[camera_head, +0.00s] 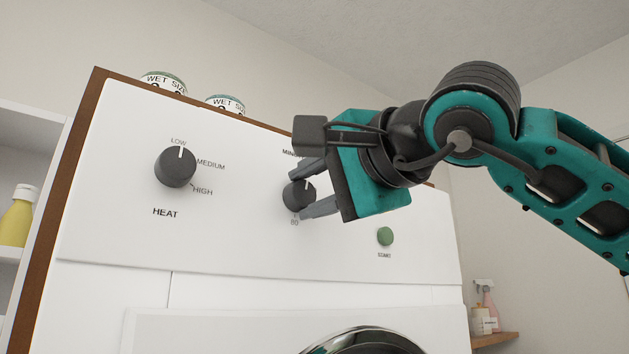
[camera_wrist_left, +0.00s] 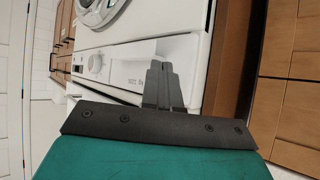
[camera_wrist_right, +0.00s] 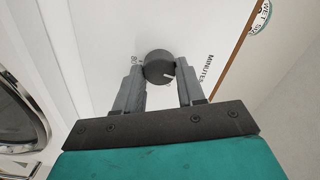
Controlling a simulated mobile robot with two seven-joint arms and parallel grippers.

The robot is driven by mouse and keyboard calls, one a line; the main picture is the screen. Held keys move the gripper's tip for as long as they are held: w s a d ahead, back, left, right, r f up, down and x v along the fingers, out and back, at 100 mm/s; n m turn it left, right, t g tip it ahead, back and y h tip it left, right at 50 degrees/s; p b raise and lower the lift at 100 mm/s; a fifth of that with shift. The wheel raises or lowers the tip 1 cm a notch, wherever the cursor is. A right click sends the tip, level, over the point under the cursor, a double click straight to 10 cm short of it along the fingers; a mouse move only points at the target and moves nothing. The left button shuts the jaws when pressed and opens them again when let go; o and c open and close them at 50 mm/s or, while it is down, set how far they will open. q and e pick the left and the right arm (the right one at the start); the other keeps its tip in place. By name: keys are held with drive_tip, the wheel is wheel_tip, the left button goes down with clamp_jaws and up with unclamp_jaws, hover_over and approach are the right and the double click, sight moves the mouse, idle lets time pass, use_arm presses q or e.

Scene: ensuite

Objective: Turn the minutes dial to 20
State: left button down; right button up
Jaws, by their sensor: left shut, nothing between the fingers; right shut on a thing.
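The minutes dial (camera_head: 298,195) is a dark round knob with a white mark, on the white panel (camera_head: 240,235) right of the heat dial. Its "80" shows below it, and its other marks are hidden behind my arm. In the right wrist view the minutes dial (camera_wrist_right: 158,67) sits between the fingertips, its white mark towards the lower right. My right gripper (camera_head: 312,190) is shut on the dial, one finger above and one below in the head view. My left gripper (camera_wrist_left: 160,72) shows in the left wrist view, shut and empty, low by a white appliance.
The heat dial (camera_head: 175,167) points at LOW. A green start button (camera_head: 385,236) is below right of my right gripper. Two tins (camera_head: 163,83) (camera_head: 226,104) stand on top. A yellow bottle (camera_head: 18,215) stands on the left shelf.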

drive_tip(key=shift+n, duration=1.1)
drive_tip(key=o, duration=1)
drive_tip(key=shift+o, duration=0.2)
drive_tip(key=b+v, duration=0.2)
drive_tip(key=v, duration=1.1)
drive_tip(key=shift+w, duration=0.1)
